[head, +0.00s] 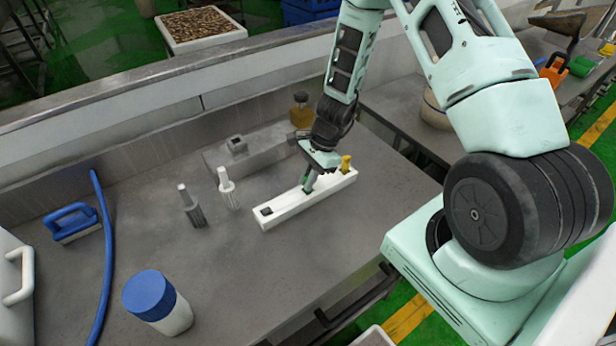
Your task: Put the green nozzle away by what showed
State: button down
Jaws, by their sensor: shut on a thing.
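My gripper (313,170) points down over the middle of a long white block (285,212) on the grey table. It is shut on the green nozzle (308,184), a small dark green piece low between the fingers, partly hidden by them. The nozzle's lower end is at the block's top; I cannot tell whether it sits in a hole. The block has a dark square opening (266,211) at its left end and a yellow nozzle (346,163) upright at its right end. A grey nozzle (191,208) and a white nozzle (228,190) stand upright to the left.
A grey block with a raised square socket (237,146) and an amber jar (301,112) stand behind. A blue-lidded jar (157,302), blue hose (107,260) and blue brush (73,222) are at left. The table in front of the white block is clear.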

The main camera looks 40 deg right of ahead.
jog(key=shift+f, duration=0.1)
jog(key=c, duration=1.5)
grip_release()
jog(key=shift+o, duration=0.2)
